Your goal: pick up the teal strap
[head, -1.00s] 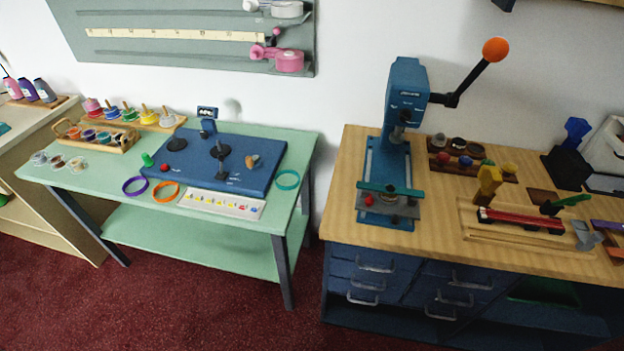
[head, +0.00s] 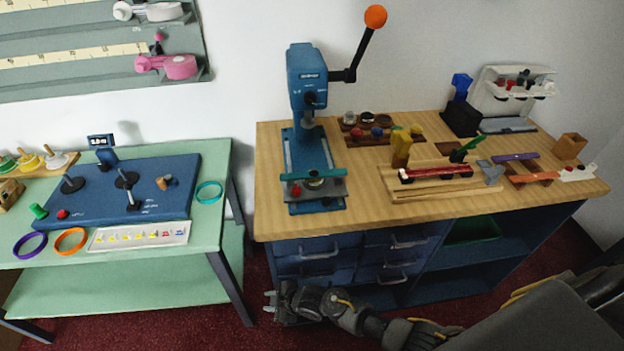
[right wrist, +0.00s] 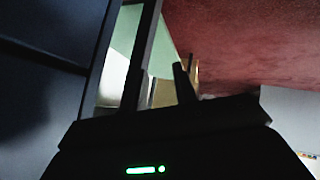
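The teal strap (head: 325,172) lies flat across the grey base plate of the blue press (head: 307,80) on the wooden counter. A closed teal ring (head: 209,192) also lies on the green table at left. My right gripper (head: 270,301) is low in front of the counter's drawers, below and in front of the strap. In the right wrist view its two fingers (right wrist: 165,85) stand apart with nothing between them. The strap does not show in that view. My left gripper is not in view.
The wooden counter (head: 460,217) stands above blue drawers (head: 320,250). A lever with an orange knob (head: 375,16) rises from the press. A red strap (head: 435,172) lies in a wooden jig; purple (head: 515,156) and orange (head: 533,178) straps lie at right. The green table (head: 218,228) is at left.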

